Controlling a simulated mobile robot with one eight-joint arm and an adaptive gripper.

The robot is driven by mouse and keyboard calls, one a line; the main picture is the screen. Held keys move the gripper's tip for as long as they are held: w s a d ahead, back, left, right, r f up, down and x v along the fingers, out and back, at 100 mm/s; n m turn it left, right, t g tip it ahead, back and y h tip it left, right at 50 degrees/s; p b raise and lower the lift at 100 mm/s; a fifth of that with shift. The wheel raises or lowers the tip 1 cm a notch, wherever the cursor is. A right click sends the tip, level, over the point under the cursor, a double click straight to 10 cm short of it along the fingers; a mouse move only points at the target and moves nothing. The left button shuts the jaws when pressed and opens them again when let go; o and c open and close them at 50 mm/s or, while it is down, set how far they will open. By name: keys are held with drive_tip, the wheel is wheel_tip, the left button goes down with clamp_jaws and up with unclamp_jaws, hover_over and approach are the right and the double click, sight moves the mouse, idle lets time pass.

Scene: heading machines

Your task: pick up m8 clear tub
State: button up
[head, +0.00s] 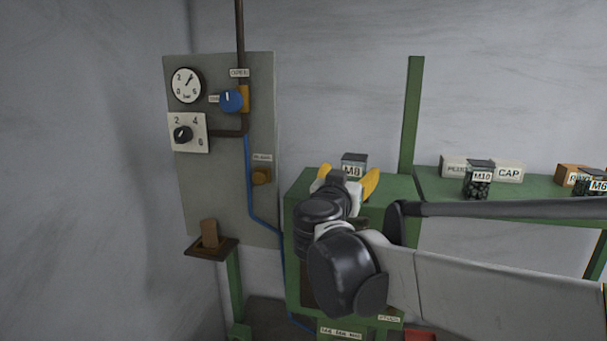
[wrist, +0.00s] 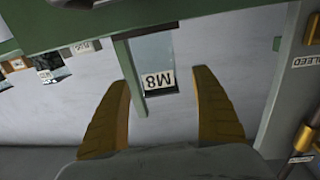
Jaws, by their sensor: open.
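The M8 clear tub (head: 354,160) stands on top of the green machine cabinet, its white M8 label facing me. It looks see-through with a dark rim. In the wrist view the tub (wrist: 153,62) appears upside down, between and beyond the fingers. My gripper (head: 347,183) is at the cabinet top, in front of the tub, with its yellow fingers spread to either side of it. In the wrist view my gripper (wrist: 162,105) is open and nothing is between the fingertips. The tub's lower part is partly hidden by my gripper in the head view.
A green shelf (head: 440,188) to the right holds an M10 tub (head: 478,180), a CAP box (head: 508,172) and an M6 tub (head: 592,183). A green post (head: 411,115) rises right of the M8 tub. A grey panel (head: 225,185) with gauge and knobs stands left.

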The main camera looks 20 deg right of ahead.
sight(352, 170)
drive_tip(key=p+x, duration=0.1)
drive_tip(key=x, duration=0.4)
drive_tip(key=shift+s+a, duration=0.1)
drive_tip(key=shift+s, duration=0.15)
drive_tip(key=c, duration=1.5)
drive_tip(key=shift+w+r, duration=0.1)
drive_tip(key=shift+r, duration=0.05)
